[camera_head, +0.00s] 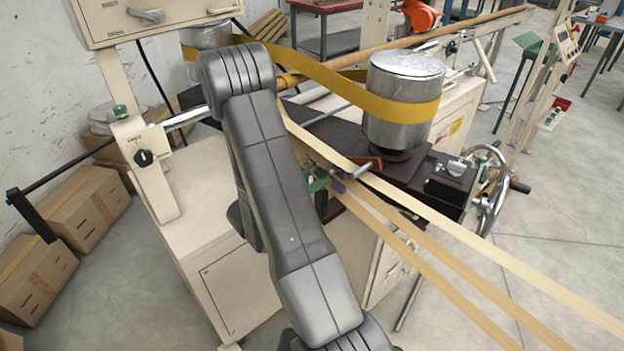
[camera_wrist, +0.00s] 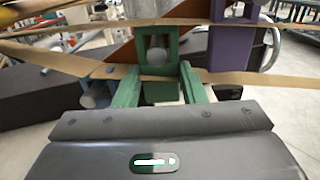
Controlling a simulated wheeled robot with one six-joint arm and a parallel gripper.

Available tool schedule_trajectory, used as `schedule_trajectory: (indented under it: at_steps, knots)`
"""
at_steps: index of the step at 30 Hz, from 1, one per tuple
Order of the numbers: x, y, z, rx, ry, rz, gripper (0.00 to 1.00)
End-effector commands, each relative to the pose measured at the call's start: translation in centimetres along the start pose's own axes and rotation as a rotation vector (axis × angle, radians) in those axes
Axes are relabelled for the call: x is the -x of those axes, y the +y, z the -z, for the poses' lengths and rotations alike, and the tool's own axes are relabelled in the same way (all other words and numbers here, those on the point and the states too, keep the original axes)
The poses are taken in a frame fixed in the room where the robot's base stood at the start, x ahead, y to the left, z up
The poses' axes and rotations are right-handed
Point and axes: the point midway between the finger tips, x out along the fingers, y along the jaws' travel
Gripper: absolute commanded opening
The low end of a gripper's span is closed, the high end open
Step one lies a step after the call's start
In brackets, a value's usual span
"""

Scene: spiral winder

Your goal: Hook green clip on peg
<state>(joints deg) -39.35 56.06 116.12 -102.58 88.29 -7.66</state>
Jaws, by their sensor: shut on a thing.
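The green clip (camera_wrist: 174,46), a frame with a square window, stands upright in the middle of the wrist view. My gripper (camera_wrist: 160,78) is shut on its lower part, one green finger on each side. A round grey peg end (camera_wrist: 157,57) shows in the clip's window, low in the opening. I cannot tell whether the peg passes through the clip or is only behind it. In the head view, my arm hides most of the gripper, and a small green patch (camera_head: 318,184) shows beside the arm.
A purple clip (camera_wrist: 231,48) is close on the right, with a tan strip by it. Another grey round end (camera_wrist: 93,98) is at the left. In the head view, long tan strips (camera_head: 440,262) run to the lower right, and a metal drum (camera_head: 404,75) carries a yellow belt (camera_head: 340,82).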

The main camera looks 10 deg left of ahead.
Motion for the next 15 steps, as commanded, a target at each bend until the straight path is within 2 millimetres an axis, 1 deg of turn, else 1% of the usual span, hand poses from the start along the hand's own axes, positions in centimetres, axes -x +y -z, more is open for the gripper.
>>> schedule_trajectory:
  at_steps: [8, 9, 11, 12, 13, 15]
  knots:
    - [0.01, 0.00, -0.02, 0.000, 0.000, 0.000, 0.15]
    - [0.01, 0.00, -0.02, 0.000, 0.000, 0.000, 0.39]
    - [0.01, 0.00, -0.02, -0.001, 0.000, 0.000, 0.51]
    - [0.01, 0.00, -0.02, -0.001, 0.000, 0.000, 0.59]
    - [0.01, 0.00, -0.02, -0.001, 0.000, 0.000, 0.63]
    - [0.01, 0.00, -0.01, 0.000, 0.000, 0.000, 0.63]
